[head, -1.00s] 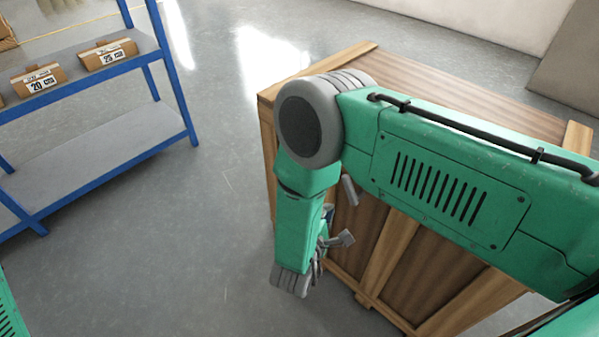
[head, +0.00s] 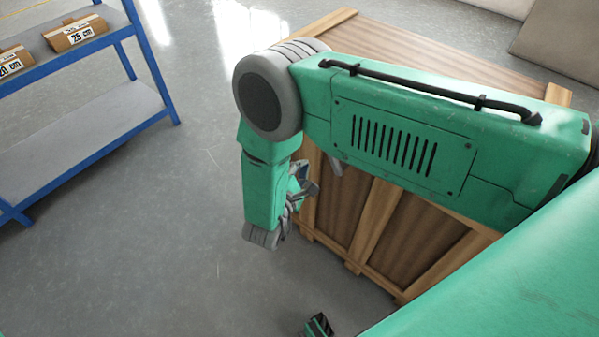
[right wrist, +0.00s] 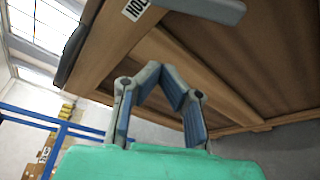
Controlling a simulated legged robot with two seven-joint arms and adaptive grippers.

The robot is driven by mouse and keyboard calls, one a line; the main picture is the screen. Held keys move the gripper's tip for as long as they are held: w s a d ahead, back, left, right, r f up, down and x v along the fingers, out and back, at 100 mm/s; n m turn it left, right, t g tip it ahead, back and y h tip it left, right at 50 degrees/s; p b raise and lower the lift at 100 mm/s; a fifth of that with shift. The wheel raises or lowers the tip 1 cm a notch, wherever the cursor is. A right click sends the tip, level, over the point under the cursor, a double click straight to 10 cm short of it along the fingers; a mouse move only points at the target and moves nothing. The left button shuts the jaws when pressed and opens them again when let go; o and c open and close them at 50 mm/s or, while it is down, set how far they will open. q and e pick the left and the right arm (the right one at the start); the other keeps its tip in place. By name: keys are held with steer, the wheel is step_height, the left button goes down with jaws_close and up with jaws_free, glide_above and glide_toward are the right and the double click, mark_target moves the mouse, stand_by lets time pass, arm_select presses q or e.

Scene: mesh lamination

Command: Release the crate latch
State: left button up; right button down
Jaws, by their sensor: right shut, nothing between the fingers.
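The wooden crate (head: 402,238) stands on the floor behind my right arm, which hides much of its top and near side. A grey lever (head: 336,167), apparently the latch, shows just below my arm. In the right wrist view the latch (right wrist: 212,9) is a grey bar across the top, beside a partly cut-off label on the crate frame. My right gripper (head: 303,187) is beside the crate, left of the lever and apart from it. It is shut and empty, and its fingers (right wrist: 168,88) show below the bar in the wrist view. My left gripper is not in view.
A blue shelf rack (head: 82,130) with labelled cardboard boxes (head: 76,34) stands at the left. Grey floor (head: 150,230) lies clear between rack and crate. A grey panel (head: 560,45) is at the back right. A small dark and green part shows at the bottom edge.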

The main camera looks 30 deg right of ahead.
mark_target(337, 157)
steer(key=d, duration=0.3)
steer(key=d+r+p, duration=0.1)
steer(key=d, duration=0.1)
steer(key=shift+d, duration=0.25)
